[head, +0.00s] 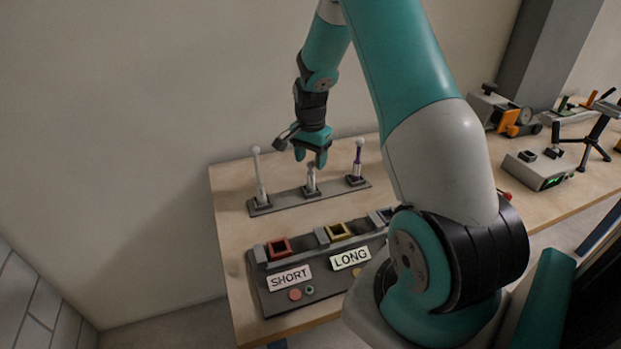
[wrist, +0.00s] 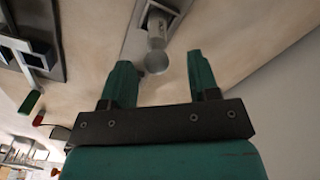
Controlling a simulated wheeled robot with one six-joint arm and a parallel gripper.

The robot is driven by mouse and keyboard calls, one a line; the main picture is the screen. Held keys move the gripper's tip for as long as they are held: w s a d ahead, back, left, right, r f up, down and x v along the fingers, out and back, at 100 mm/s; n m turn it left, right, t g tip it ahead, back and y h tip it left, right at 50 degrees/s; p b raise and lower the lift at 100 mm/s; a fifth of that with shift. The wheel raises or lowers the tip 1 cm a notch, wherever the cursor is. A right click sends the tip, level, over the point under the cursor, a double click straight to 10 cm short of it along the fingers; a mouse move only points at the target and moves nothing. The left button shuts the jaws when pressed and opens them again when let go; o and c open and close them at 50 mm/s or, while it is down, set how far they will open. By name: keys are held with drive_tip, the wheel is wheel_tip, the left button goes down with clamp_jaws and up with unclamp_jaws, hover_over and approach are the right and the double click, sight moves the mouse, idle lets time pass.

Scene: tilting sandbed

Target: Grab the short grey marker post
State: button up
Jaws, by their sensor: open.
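The short grey marker post (head: 311,181) stands upright in the middle socket of a dark rack (head: 285,199). Its round grey top (wrist: 157,62) shows in the wrist view, between the fingertips or just beyond them. My gripper (head: 310,160) is above this post, pointing down, with its teal fingers apart. In the wrist view my gripper (wrist: 160,62) is open, with a gap on each side of the ball top and nothing held. The post's lower part is partly hidden in the wrist view.
A taller pale post (head: 259,175) stands left on the rack and a purple post (head: 357,160) right. In front, a panel has red (head: 279,248) and yellow (head: 338,231) square holders, labelled SHORT (head: 289,278) and LONG (head: 350,258). Instruments (head: 540,170) stand at right.

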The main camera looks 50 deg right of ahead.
sight(311, 171)
wheel_tip(311, 171, down, 5)
drive_tip(key=shift+s+a+r+p, duration=0.1)
drive_tip(key=shift+p, duration=0.4)
drive_tip(key=c, duration=1)
clamp_jaws()
drive_tip(key=shift+r, duration=0.15)
